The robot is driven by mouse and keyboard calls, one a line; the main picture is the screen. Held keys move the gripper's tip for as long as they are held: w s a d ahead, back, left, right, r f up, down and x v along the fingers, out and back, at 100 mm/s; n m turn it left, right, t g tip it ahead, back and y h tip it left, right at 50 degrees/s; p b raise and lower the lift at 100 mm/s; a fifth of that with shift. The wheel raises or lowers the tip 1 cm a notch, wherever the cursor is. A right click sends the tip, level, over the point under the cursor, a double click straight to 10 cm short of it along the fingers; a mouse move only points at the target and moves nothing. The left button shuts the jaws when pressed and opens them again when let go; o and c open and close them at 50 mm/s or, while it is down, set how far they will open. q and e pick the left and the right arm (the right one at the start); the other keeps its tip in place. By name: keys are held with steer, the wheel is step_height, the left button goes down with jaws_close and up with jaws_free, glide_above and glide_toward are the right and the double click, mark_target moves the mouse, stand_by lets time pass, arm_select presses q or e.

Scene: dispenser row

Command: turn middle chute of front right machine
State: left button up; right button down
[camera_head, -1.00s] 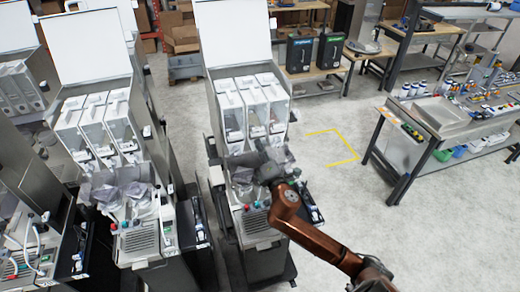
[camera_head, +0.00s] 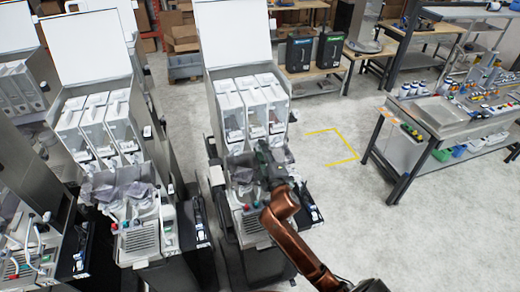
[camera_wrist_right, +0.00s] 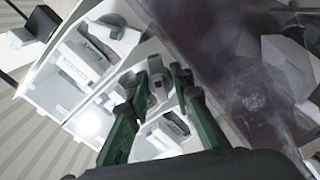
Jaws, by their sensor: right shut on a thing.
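The front right machine (camera_head: 212,100) stands in the middle of the head view, with three clear-fronted white canisters side by side. My right gripper (camera_head: 262,150) reaches up to the outlets below them and partly hides them. In the right wrist view, my right gripper (camera_wrist_right: 160,75) has its green fingers on either side of a small grey-white chute piece, the middle chute (camera_wrist_right: 157,88), and is shut on it. Another chute (camera_wrist_right: 112,27) shows up and to the left, clear of the fingers. The chute's exact turn angle is hard to tell. My left gripper is not in view.
A similar machine (camera_head: 98,60) stands close on the left, with crumpled grey bags below its canisters. Dark translucent bag material (camera_wrist_right: 240,60) lies close to the right finger. A workbench (camera_head: 408,150) stands at right. The floor between is clear.

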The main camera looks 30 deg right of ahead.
steer(key=shift+f+m, duration=0.1)
steer(key=shift+m, duration=0.4)
steer(key=c, duration=2)
jaws_free()
steer(key=shift+c, duration=0.2)
steer(key=v, duration=1.2)
